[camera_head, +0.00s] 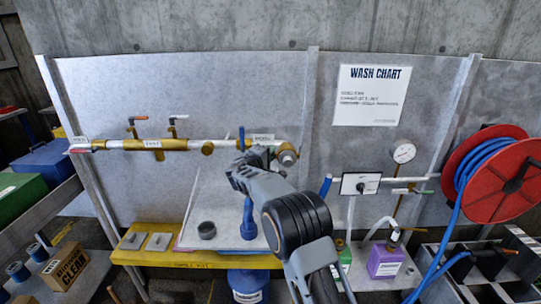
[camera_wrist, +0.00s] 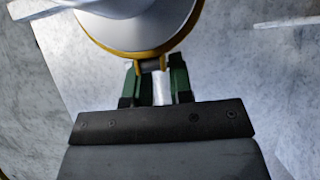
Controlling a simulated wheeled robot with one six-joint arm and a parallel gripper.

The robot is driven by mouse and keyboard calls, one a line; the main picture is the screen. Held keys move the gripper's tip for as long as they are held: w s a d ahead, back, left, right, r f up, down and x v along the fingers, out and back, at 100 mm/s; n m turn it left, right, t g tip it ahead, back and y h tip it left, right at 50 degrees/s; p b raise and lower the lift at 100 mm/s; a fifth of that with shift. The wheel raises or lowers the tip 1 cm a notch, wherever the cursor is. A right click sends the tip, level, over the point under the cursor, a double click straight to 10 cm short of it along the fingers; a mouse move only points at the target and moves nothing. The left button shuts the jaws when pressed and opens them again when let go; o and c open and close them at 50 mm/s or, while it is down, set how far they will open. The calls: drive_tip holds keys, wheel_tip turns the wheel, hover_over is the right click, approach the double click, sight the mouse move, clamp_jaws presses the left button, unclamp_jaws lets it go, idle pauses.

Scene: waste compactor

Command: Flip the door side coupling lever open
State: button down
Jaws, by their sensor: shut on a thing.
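A pipe with brass fittings (camera_head: 155,144) runs along the grey wall panel. Its right end has a round coupling (camera_head: 287,155), partly hidden by my arm. In the wrist view, a large pale round face with a gold rim (camera_wrist: 140,45) fills the top. A small dark lug at the rim's lower edge, which looks like the coupling lever (camera_wrist: 150,66), sits between my green fingertips. My gripper (camera_wrist: 153,80) is shut on it; it also shows in the head view (camera_head: 250,160) just below the pipe, left of the coupling. Most of the lever is hidden.
A blue upright handle (camera_head: 241,138) stands on the pipe close by my gripper. A gauge (camera_head: 404,152) and red hose reel (camera_head: 503,180) are at right.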

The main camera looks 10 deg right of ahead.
drive_tip(key=shift+s+a+n+t+y+b, duration=0.35)
drive_tip(key=shift+n+t+y+b, duration=0.4)
drive_tip(key=shift+n+y+b, duration=1.65)
drive_tip(key=shift+s+a+n+t+y+b, duration=0.3)
drive_tip(key=shift+n+t+y+b, duration=0.7)
drive_tip(key=shift+y+b, duration=2.6)
drive_tip(key=shift+s+a+n+t+y+b, duration=0.2)
drive_tip(key=shift+s+n+t+y+b, duration=0.35)
drive_tip(key=shift+n+y+b, duration=2.5)
drive_tip(key=shift+m+h+b, duration=1.05)
drive_tip(key=shift+h+b, duration=0.15)
drive_tip(key=shift+h, duration=0.05)
drive_tip(key=c, duration=1.2)
unclamp_jaws()
drive_tip(key=s, duration=0.4)
drive_tip(key=s+d+b, duration=0.1)
drive_tip(key=s, duration=0.4)
drive_tip(key=s+d, duration=0.1)
drive_tip(key=s, duration=0.3)
drive_tip(key=shift+s+d+b, duration=0.25)
drive_tip(key=shift+s+b, duration=0.05)
drive_tip(key=shift+b, duration=0.1)
